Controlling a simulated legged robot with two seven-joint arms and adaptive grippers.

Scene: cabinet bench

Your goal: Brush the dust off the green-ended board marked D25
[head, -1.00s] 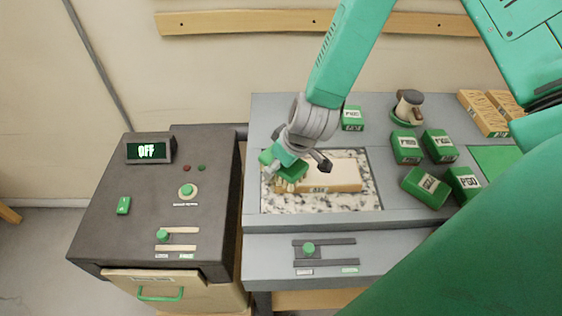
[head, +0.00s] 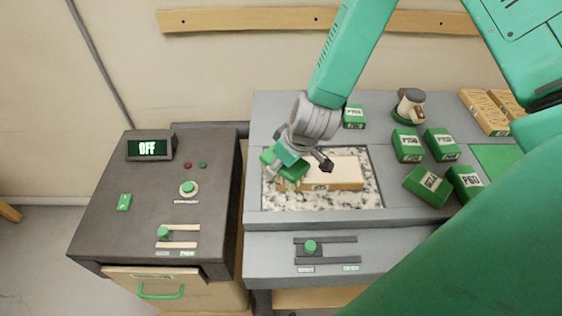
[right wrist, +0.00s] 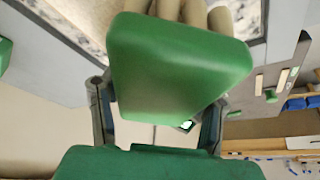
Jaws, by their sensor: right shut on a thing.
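A pale beige board (head: 336,173) lies on the speckled stone slab (head: 345,202) in the head view. Its front label is too small to read surely, and its left end is partly hidden by the brush and gripper. My right gripper (head: 285,163) is shut on a green brush (head: 290,172) over the board's left end. In the right wrist view the green brush back (right wrist: 180,65) fills the middle, with thick pale bristles (right wrist: 195,14) at its far side. Whether the bristles touch the board is hidden. My left gripper is not in view.
Several green-and-white labelled blocks (head: 428,186) stand right of the slab. A dark control cabinet (head: 150,200) with an OFF display (head: 148,148) stands left. A slider (head: 310,247) is in front.

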